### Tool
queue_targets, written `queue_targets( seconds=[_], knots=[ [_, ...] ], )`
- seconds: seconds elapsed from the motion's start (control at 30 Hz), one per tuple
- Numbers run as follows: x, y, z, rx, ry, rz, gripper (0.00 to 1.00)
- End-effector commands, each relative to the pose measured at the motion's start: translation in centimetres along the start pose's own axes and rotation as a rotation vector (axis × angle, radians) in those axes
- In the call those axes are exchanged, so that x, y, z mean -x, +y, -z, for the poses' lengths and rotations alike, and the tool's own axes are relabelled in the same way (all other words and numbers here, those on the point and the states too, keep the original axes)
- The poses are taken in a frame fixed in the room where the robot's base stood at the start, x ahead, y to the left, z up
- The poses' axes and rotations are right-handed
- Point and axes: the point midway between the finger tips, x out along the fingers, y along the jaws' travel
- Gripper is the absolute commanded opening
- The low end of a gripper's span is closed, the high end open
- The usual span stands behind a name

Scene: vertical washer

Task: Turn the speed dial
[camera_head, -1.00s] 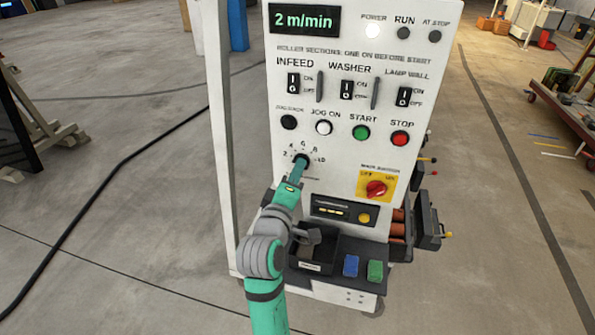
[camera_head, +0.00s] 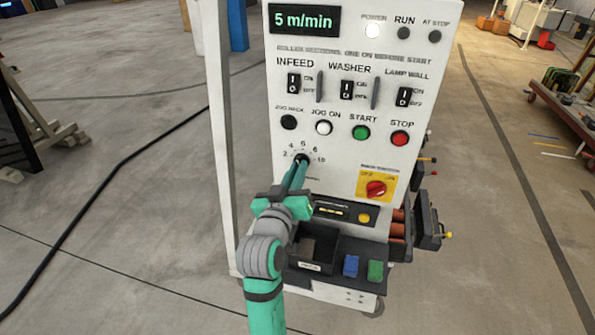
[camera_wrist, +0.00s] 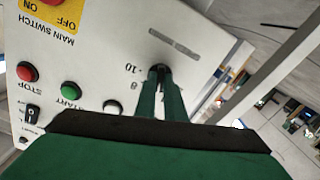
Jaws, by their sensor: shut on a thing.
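The speed dial (camera_head: 302,159) is a small dark knob on the white panel, ringed by numbers from 2 to 10. My gripper (camera_head: 299,166) reaches up to it from below, with its fingers shut on the knob. The wrist view shows the green fingers closed around the dark dial (camera_wrist: 160,72), which they largely hide. The speed display (camera_head: 304,19) at the panel's top left reads 5 m/min.
A row of buttons, including green START (camera_head: 361,133) and red STOP (camera_head: 400,139), sits above and right of the dial. The red main switch (camera_head: 376,188) is at lower right. A dark tray (camera_head: 312,267) and a shelf lie below.

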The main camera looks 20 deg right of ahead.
Motion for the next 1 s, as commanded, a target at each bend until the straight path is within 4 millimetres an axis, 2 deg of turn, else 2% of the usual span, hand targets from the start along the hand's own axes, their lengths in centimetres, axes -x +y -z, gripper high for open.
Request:
queue_targets(
  seconds=[0.7,1.0],
  knots=[
    [-0.03,0.01,0.2,-0.675,0.004,0.001,0.0],
    [-0.04,0.07,0.2,-0.895,0.005,0.0,0.0]
  ],
)
